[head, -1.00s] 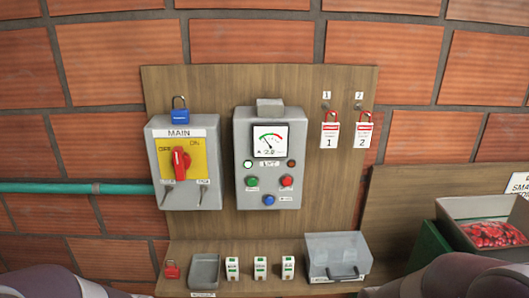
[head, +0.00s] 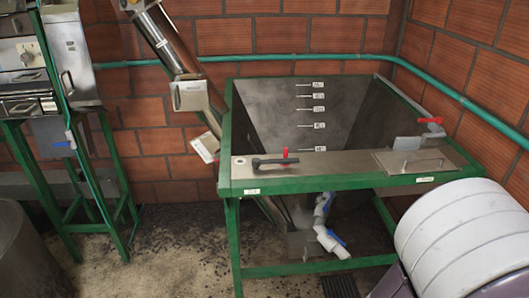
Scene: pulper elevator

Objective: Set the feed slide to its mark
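A steel hopper tank (head: 258,115) with level marks on its inner back wall stands in a green frame. Along its front edge runs a flat steel strip (head: 345,163). On the strip lies a black handle (head: 272,161) with a small red upright piece (head: 286,153) beside it. This may be the feed slide; no label on it is readable, and I cannot tell its mark. A green-framed machine (head: 25,75) with metal drawers or plates stands at the far left. Neither gripper is in view.
White pipes with blue-handled valves (head: 335,243) sit under the tank. A red-handled piece (head: 430,121) is at its right rim. A slanted metal tube (head: 165,38) with a hanging tag (head: 205,147) stands left of the tank. The concrete floor (head: 165,245) between the frames is open.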

